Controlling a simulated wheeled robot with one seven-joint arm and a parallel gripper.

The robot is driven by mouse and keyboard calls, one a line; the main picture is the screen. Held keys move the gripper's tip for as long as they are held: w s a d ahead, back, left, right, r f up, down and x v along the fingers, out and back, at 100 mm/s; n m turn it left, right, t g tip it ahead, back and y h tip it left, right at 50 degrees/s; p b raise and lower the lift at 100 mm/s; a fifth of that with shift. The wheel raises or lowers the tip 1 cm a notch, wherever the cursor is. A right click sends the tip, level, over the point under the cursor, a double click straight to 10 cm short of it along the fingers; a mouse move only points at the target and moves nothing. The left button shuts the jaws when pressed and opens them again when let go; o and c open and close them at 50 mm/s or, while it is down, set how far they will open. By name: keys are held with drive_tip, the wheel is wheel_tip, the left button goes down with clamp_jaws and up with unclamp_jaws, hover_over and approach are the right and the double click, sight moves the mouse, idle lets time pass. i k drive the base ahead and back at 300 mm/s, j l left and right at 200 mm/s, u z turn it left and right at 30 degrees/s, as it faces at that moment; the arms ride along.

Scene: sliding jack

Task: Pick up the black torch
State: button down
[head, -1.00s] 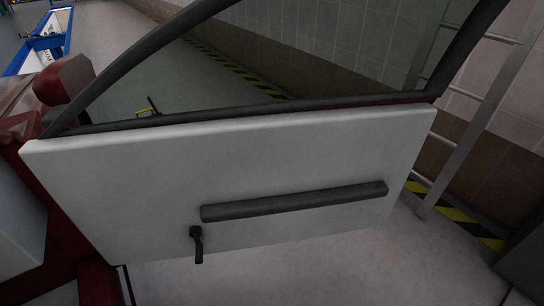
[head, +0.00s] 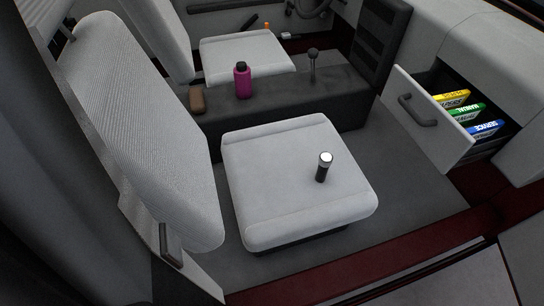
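The black torch (head: 322,172) stands on the light grey cushion of the near seat (head: 270,200), right of the cushion's middle. It is a short dark cylinder with a pale, bright head at its upper end. Nothing touches it except the seat. My gripper is not in the head view.
A magenta bottle (head: 242,81) and a brown item (head: 196,98) are on the dark centre console (head: 290,100), with a gear lever (head: 312,66). An open drawer (head: 425,117) at right holds several coloured booklets. The seat backrest (head: 140,120) rises at left; the red door sill (head: 380,262) lies in front.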

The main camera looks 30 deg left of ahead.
sight(325, 160)
drive_tip(key=j+u, duration=0.1)
drive_tip(key=u, duration=0.55)
drive_tip(key=i+l+u, duration=0.4)
drive_tip(key=l+u, duration=0.25)
drive_tip(key=i+l+u, duration=0.1)
drive_tip(key=l+u, duration=0.2)
drive_tip(key=l, duration=0.1)
